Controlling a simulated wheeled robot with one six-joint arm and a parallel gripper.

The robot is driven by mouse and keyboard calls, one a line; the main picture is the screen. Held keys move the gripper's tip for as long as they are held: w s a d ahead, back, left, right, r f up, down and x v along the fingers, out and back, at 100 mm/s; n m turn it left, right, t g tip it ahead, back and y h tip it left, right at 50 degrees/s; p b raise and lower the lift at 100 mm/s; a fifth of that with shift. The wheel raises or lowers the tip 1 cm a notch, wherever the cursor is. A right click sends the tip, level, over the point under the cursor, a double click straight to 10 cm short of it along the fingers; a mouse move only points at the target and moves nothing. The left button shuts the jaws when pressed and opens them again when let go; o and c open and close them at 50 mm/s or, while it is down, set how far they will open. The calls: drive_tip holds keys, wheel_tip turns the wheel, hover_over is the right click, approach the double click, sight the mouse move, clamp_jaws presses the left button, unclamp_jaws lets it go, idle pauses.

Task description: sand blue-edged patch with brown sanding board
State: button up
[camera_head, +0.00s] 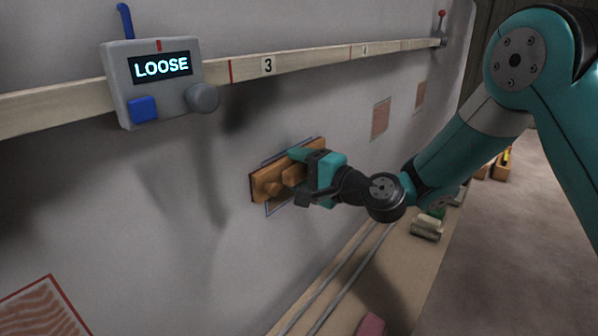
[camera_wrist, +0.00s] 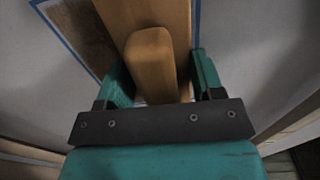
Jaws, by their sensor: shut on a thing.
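The brown sanding board (camera_head: 268,186) is against the grey hull wall, over the blue-edged patch (camera_head: 277,207). It covers most of the patch in the head view, where only bits of the blue edge show. In the wrist view the board (camera_wrist: 182,22) runs up the picture, and the brown patch surface (camera_wrist: 84,28) with its blue edge shows to its left. My gripper (camera_head: 303,171) is shut on the board's wooden handle, with one finger on each side of it in the wrist view (camera_wrist: 160,85). The board's sanding face is hidden.
A grey box reading LOOSE (camera_head: 155,80) sits on the wooden rail (camera_head: 300,63) above. A red-edged patch (camera_head: 42,308) is at lower left; smaller ones (camera_head: 380,118) are farther right. A ledge (camera_head: 400,275) below holds a pink block (camera_head: 371,326) and other items.

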wheel_tip(320, 180, up, 4)
drive_tip(key=r+p, duration=0.1)
drive_tip(key=p, duration=0.2)
hover_over(290, 203)
drive_tip(key=v, duration=0.2)
drive_tip(key=shift+d+f, duration=0.2)
drive_tip(key=shift+f, duration=0.1)
wheel_tip(290, 203, down, 13)
drive_tip(key=b, duration=1.2)
drive_tip(key=shift+s+d+f+b, duration=0.1)
drive_tip(key=shift+f+b, duration=0.15)
drive_tip(key=shift+b, duration=0.05)
drive_tip(key=shift+r, duration=0.1)
drive_tip(key=shift+s, duration=0.15)
drive_tip(key=shift+s+d+b, duration=0.25)
drive_tip(key=shift+d+b, duration=0.15)
drive_tip(key=shift+d, duration=0.05)
drive_tip(key=shift+d, duration=0.1)
drive_tip(key=shift+b+v, duration=1.65)
drive_tip(key=shift+v, duration=0.8)
